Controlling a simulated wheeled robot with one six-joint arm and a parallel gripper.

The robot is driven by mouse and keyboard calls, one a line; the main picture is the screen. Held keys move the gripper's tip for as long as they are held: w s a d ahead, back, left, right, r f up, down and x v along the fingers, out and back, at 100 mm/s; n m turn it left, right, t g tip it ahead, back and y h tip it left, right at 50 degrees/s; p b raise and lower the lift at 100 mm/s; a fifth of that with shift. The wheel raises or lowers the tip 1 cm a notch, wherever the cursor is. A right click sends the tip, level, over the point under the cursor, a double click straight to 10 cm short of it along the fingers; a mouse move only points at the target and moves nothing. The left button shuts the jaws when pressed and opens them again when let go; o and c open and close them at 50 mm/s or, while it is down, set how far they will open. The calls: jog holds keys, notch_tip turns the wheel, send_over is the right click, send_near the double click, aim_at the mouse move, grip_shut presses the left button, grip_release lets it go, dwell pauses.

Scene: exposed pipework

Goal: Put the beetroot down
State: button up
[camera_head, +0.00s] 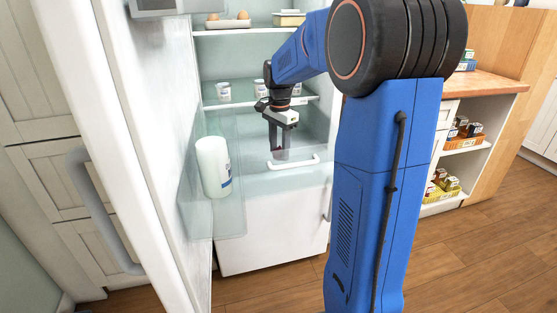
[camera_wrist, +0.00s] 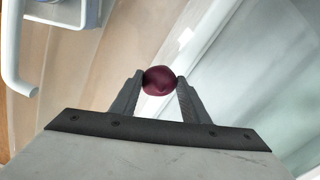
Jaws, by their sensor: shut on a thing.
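The beetroot (camera_wrist: 159,80) is a small, round, dark red thing. In the wrist view it sits between the two fingertips of my gripper (camera_head: 281,152), which is shut on it. In the head view my gripper points down inside the open fridge, over its lower part, near a white handle (camera_head: 293,163). The beetroot is hard to make out in that view. I cannot tell how far it is above any surface.
The open fridge door on the left carries a white bottle (camera_head: 213,166) in its bin. White cups (camera_head: 224,90) stand on the middle shelf (camera_head: 214,103), and eggs (camera_head: 243,15) on the upper one. Wooden floor (camera_head: 465,245) is clear on the right, below shelves with baskets (camera_head: 440,190).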

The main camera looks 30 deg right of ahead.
aim_at(280, 147)
jog(key=shift+f, duration=2.2)
jog(key=shift+f, duration=0.15)
jog(key=o, duration=1.1)
notch_tip(280, 147, up, 12)
jog(key=shift+f, duration=0.1)
jog(key=shift+r, duration=0.25)
jog(key=shift+s, duration=0.1)
